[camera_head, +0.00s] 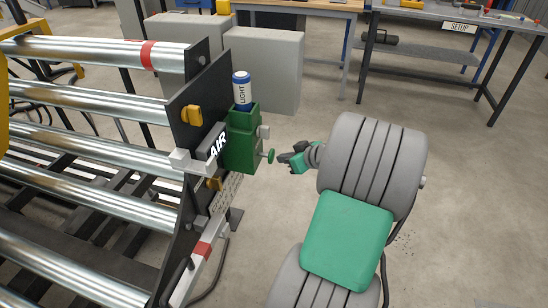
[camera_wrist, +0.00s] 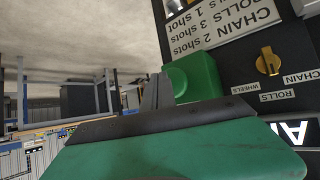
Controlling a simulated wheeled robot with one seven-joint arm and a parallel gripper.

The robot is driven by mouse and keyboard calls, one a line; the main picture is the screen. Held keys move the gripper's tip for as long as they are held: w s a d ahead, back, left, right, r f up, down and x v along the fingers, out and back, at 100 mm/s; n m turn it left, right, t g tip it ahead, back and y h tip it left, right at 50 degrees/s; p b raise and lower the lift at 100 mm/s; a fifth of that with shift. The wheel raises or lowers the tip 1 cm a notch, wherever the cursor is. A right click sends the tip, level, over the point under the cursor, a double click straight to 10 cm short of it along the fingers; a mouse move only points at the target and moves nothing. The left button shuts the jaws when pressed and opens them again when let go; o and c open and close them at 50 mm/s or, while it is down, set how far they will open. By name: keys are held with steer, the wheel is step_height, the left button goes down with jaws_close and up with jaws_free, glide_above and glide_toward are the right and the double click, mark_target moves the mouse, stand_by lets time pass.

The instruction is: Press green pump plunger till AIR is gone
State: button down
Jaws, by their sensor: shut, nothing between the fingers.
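The green pump (camera_head: 243,140) is fixed to the side plate of the roller machine, with its green plunger (camera_head: 269,156) sticking out to the right. A white AIR label (camera_head: 217,146) shows beside the pump, and part of it is in the wrist view (camera_wrist: 292,131). A blue-and-white LIGHT bottle (camera_head: 242,92) stands upright on the pump. My gripper (camera_head: 281,158) is shut and empty, just right of the plunger with a small gap.
Metal rollers (camera_head: 100,90) fill the left side. A yellow knob (camera_wrist: 268,62) sits by CHAIN, ROLLS and WHEELS labels. A shot-count plate (camera_wrist: 225,22) is upside down in the wrist view. Grey cabinets (camera_head: 265,70) and a SETUP bench (camera_head: 455,20) stand behind. Floor at right is clear.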

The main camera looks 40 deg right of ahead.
steer(key=shift+w+a, duration=0.85)
steer(key=shift+w, duration=0.25)
stand_by(1.4)
stand_by(0.3)
steer(key=shift+s+d+b, duration=0.55)
steer(key=shift+s+d, duration=0.5)
steer(key=shift+s, duration=0.3)
steer(key=shift+s, duration=0.1)
steer(key=shift+s+d, duration=0.8)
steer(key=shift+s, duration=0.15)
steer(key=shift+s+d, duration=0.75)
steer(key=shift+s, duration=0.2)
